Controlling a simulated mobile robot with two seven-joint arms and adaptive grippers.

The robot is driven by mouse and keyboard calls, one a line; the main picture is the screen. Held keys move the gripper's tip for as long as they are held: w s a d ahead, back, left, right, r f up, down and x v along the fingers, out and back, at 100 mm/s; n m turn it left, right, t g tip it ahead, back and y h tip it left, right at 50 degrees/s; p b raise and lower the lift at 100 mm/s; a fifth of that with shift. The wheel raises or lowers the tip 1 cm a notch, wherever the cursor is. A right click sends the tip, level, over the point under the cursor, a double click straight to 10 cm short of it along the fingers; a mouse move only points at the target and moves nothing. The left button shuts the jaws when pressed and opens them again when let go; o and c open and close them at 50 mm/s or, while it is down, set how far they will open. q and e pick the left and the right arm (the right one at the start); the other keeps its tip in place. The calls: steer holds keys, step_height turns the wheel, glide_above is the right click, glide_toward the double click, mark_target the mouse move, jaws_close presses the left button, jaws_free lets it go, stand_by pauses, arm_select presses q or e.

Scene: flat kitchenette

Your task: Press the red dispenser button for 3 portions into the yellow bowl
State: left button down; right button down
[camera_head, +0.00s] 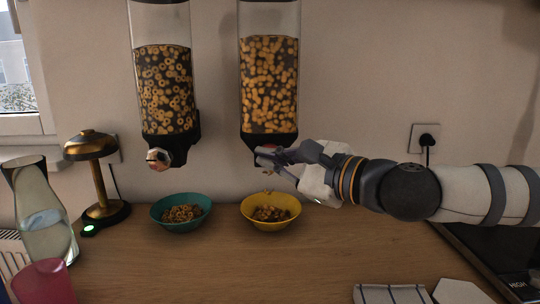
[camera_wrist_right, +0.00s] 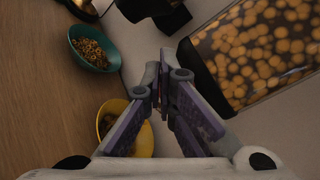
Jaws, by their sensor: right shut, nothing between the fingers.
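The yellow bowl (camera_head: 284,222) stands on the wooden counter below the right-hand dispenser (camera_head: 268,75) and has some cereal in it. In the wrist view the yellow bowl (camera_wrist_right: 144,141) is partly covered by my gripper. My right gripper (camera_head: 266,156) is shut and empty, with its fingertips at the dispenser's dark outlet, above the bowl; it also shows in the wrist view (camera_wrist_right: 163,80). A small bit shows just above the bowl, possibly falling cereal. My left gripper is out of view.
A teal bowl (camera_head: 164,213) with cereal rings stands under the left-hand dispenser (camera_head: 165,90). A brass lamp (camera_head: 95,150), a glass carafe (camera_head: 45,225) and a pink cup (camera_head: 43,283) are at left. A striped cloth (camera_head: 390,294) lies at front right. The middle counter is clear.

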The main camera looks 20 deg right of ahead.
steer(key=shift+s+a, duration=0.1)
steer(key=shift+s, duration=0.1)
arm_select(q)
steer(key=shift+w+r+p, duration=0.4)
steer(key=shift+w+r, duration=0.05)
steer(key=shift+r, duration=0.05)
arm_select(e)
steer(key=s, duration=0.2)
steer(key=s+a, duration=0.1)
steer(key=s, duration=0.1)
steer(key=shift+s+a, duration=0.15)
steer(key=shift+s, duration=0.2)
